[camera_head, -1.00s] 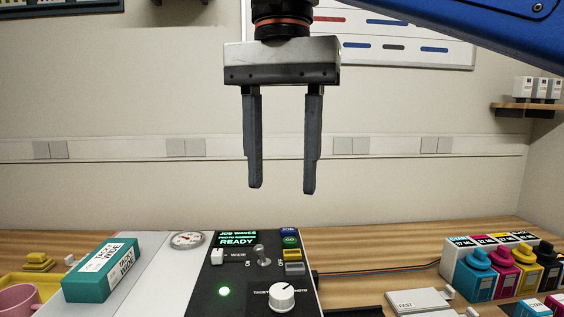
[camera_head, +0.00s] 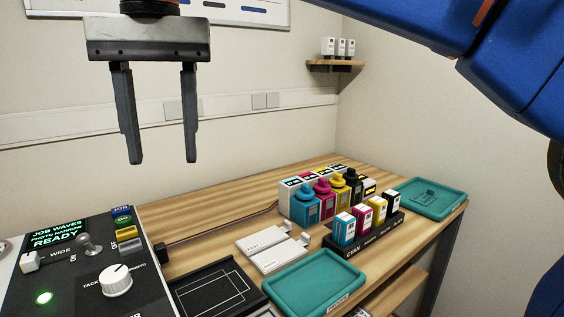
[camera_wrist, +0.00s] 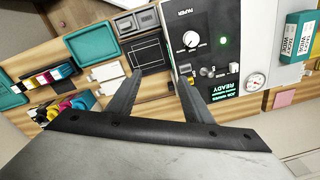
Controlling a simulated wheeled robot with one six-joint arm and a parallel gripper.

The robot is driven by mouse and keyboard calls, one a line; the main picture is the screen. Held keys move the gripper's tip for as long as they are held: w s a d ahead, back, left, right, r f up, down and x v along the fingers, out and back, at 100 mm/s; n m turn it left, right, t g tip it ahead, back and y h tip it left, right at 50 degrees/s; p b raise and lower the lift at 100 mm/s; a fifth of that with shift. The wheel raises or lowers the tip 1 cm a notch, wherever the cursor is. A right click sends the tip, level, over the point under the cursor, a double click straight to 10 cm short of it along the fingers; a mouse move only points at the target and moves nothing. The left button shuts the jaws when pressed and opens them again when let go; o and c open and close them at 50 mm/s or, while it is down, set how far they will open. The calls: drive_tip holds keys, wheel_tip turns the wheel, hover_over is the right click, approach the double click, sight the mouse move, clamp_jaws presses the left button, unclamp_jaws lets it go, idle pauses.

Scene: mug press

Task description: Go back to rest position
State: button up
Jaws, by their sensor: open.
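My gripper (camera_head: 162,160) is open and empty, raised in the upper left of the head view in front of the wall. Its two dark fingers point down with a clear gap between them. In the wrist view my gripper (camera_wrist: 162,85) also shows nothing between its fingers. The press control panel (camera_head: 75,285) is below it at the lower left, with a green-lit screen (camera_head: 57,235) reading READY, a white knob (camera_head: 117,281), a toggle switch (camera_head: 90,244) and a lit green lamp (camera_head: 44,298). My gripper touches nothing.
The wooden bench holds ink bottles (camera_head: 306,208), a cartridge rack (camera_head: 365,238), a teal tray (camera_head: 315,285), a farther teal tray (camera_head: 432,197) and a black framed plate (camera_head: 217,295). A teal box (camera_wrist: 297,38) stands beyond the panel in the wrist view. A wall shelf (camera_head: 336,66) is at the back.

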drive_tip(key=w+d+f+t, duration=0.1)
drive_tip(key=w+d+f, duration=0.2)
drive_tip(key=d+f, duration=0.35)
drive_tip(key=w+d+f+m, duration=0.1)
drive_tip(key=w+d+f, duration=0.2)
drive_tip(key=d, duration=0.7)
drive_tip(key=w+d+f+t, duration=0.1)
drive_tip(key=w+d+f, duration=0.3)
drive_tip(key=d, duration=0.5)
drive_tip(key=s+d+f+m+t, duration=0.1)
drive_tip(key=s+d+f, duration=0.4)
drive_tip(key=d+f, duration=0.5)
drive_tip(key=s+d+f+t, duration=0.1)
drive_tip(key=s+d+f, duration=0.3)
drive_tip(key=d+f, duration=0.5)
wheel_tip(320, 180, down, 5)
drive_tip(key=shift+s+d+m+t+h, duration=0.3)
drive_tip(key=shift+s+d+m, duration=0.05)
drive_tip(key=shift+d+m, duration=0.05)
